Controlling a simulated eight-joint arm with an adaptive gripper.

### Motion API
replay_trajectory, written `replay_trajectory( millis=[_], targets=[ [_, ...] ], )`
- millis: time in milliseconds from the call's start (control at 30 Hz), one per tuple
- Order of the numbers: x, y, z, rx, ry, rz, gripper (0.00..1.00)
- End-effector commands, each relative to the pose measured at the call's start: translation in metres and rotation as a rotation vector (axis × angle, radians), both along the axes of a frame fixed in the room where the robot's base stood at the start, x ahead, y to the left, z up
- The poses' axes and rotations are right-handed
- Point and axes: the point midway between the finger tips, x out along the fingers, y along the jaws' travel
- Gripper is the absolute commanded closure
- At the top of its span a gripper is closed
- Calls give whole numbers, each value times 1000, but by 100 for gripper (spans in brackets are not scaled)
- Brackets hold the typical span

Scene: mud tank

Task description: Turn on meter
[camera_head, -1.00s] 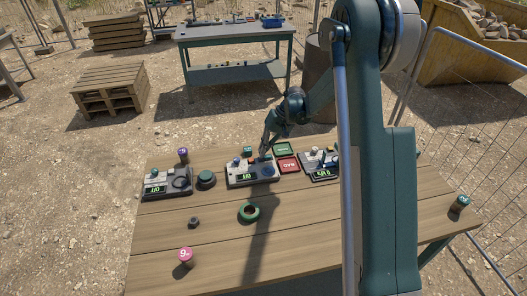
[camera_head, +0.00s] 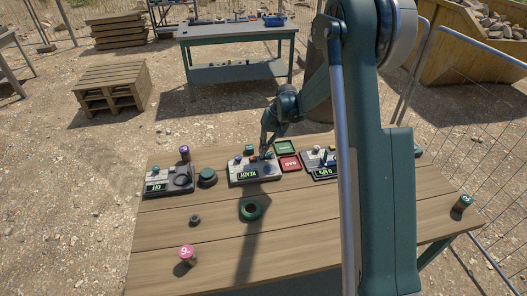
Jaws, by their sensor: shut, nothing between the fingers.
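Three meters stand in a row at the back of the wooden table. The middle meter (camera_head: 256,171) is a grey box with a lit green display that appears to read READY. The left meter (camera_head: 168,181) has a display that appears to read OFF. The right meter (camera_head: 318,162) shows lit green digits, too small to read surely, and is partly hidden by my arm. My gripper (camera_head: 264,153) is shut and empty, pointing down at the back edge of the middle meter. I cannot tell whether its fingertips touch the meter.
Green and red trays (camera_head: 289,163) lie between the middle and right meters. A dark round knob-like piece (camera_head: 207,177), a green ring (camera_head: 251,211), a nut (camera_head: 195,220), a pink-topped cylinder (camera_head: 187,255) and a teal-topped cylinder (camera_head: 462,204) are on the table. The front middle is clear.

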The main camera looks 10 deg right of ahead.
Motion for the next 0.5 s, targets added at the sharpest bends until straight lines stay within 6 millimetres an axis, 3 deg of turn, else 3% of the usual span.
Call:
replay_trajectory(
  millis=[500],
  targets=[
    [0, -14, 3, 0, 0, 0, 100]
  ],
)
